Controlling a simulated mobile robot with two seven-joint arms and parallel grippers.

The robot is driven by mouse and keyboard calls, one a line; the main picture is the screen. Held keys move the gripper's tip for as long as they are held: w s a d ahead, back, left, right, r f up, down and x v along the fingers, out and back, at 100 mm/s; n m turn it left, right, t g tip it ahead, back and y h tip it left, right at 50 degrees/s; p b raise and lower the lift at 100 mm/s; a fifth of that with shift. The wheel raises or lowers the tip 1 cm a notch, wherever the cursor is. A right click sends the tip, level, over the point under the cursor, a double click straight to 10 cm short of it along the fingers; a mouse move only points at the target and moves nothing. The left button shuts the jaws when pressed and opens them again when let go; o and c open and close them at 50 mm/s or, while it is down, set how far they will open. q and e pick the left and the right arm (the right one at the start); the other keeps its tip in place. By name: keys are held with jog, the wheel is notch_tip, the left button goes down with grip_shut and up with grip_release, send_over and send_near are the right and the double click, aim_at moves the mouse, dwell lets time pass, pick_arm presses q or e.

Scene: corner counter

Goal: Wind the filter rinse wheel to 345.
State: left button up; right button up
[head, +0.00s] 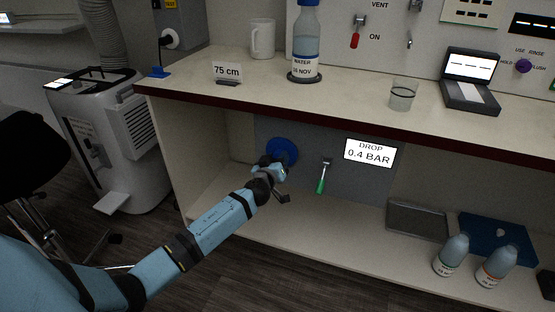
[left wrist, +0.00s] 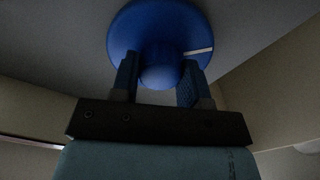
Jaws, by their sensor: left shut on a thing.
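The blue wheel (head: 284,149) is mounted on the grey panel under the counter. In the left wrist view the wheel (left wrist: 160,25) is a round blue disc with a rounded hub (left wrist: 161,76) and a white mark at its right side. My left gripper (head: 276,169) reaches in under the counter in front of the wheel. In the left wrist view its two fingers (left wrist: 158,82) are shut on the hub, one on each side. No number scale is readable on the wheel. My right gripper is not in view.
A sign (head: 369,153) reads "DROP 0.4 BAR". A green-handled lever (head: 321,178) hangs right of the wheel. The counter edge (head: 330,115) runs above my arm. A tray (head: 417,220) and two bottles (head: 451,255) stand on the lower shelf at right. The shelf's middle is clear.

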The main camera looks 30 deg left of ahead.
pick_arm(q)
jog(key=shift+m, duration=0.3)
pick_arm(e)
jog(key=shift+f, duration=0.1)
pick_arm(q)
jog(key=m+p, duration=0.1)
jog(key=m, duration=2)
jog(key=shift+f+p, duration=0.1)
jog(key=shift+p, duration=0.3)
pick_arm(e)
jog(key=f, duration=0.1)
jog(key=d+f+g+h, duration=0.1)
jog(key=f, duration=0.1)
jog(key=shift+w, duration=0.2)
